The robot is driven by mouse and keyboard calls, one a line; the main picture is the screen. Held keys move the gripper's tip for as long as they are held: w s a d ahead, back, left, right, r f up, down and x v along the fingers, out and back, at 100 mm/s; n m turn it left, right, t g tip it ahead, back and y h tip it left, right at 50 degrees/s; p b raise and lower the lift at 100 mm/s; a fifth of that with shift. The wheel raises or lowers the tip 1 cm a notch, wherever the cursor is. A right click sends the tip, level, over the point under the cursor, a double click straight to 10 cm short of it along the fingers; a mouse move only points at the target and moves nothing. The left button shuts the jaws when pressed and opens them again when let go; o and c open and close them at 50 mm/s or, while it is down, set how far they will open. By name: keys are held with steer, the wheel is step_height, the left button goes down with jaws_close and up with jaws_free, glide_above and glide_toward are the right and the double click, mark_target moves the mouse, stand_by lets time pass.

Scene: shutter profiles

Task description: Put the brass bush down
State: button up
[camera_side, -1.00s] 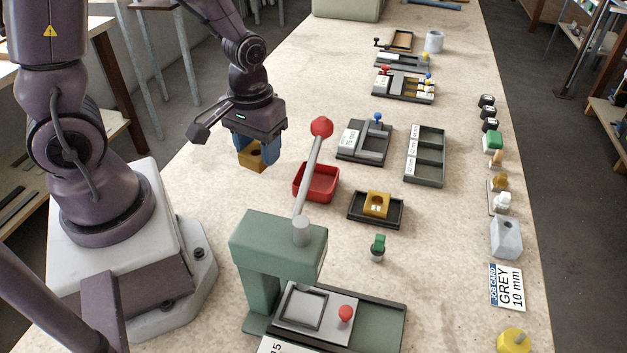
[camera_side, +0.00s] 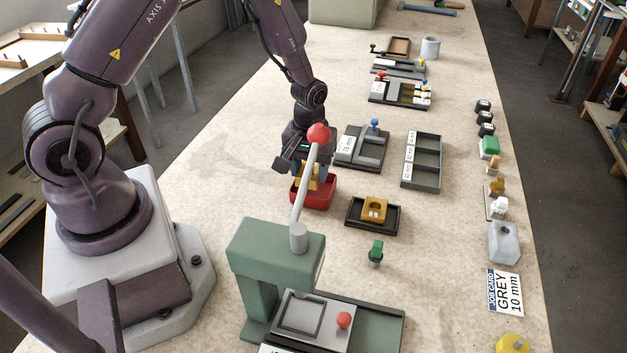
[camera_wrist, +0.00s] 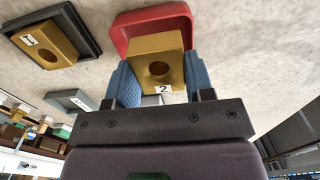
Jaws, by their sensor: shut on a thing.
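My gripper (camera_wrist: 158,78) is shut on a brass bush (camera_wrist: 158,62), a yellow block with a round hole and a label "2", held between blue fingers in the wrist view. In the side view the brass bush (camera_side: 309,180) is at the red tray (camera_side: 316,204), partly hidden by my gripper (camera_side: 308,172) and the press lever. In the wrist view the red tray (camera_wrist: 122,32) lies just beyond the block. I cannot tell whether the block touches the tray. Another brass block (camera_side: 375,209), labelled "1" in the wrist view (camera_wrist: 42,46), sits in a black tray (camera_side: 354,219).
A green press (camera_side: 262,245) with a red-knobbed lever (camera_side: 309,180) stands in front of the red tray. A grey fixture (camera_side: 360,150) and a compartment tray (camera_side: 422,182) are to the right. A job card (camera_side: 505,291) reads GREY 10 mm.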

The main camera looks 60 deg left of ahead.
steer(key=shift+w+a+f, duration=0.1)
steer(key=shift+w+f, duration=0.35)
steer(key=shift+f, duration=1.65)
steer(key=shift+f, duration=0.1)
steer(key=o, duration=0.8)
step_height(320, 180, up, 12)
steer(key=shift+r, duration=0.1)
step_height(320, 180, up, 7)
steer(key=m+t, duration=0.1)
steer(key=m, duration=0.1)
glide_above(314, 193)
steer(key=s+d, duration=0.1)
steer(key=s+d+r+m+t, duration=0.1)
steer(key=s+r+m, duration=0.1)
steer(key=s+r, duration=0.3)
steer(key=s+d+r+m+t, duration=0.2)
steer(key=s+r, duration=0.2)
steer(key=s, duration=0.1)
steer(key=s+d+r+m+t, duration=0.1)
steer(key=s+d+r+m, duration=0.1)
steer(key=s+r, duration=0.3)
steer(key=shift+s+r+m+t, duration=0.3)
steer(key=shift+s+r+m, duration=0.05)
steer(key=shift+s+m, duration=0.15)
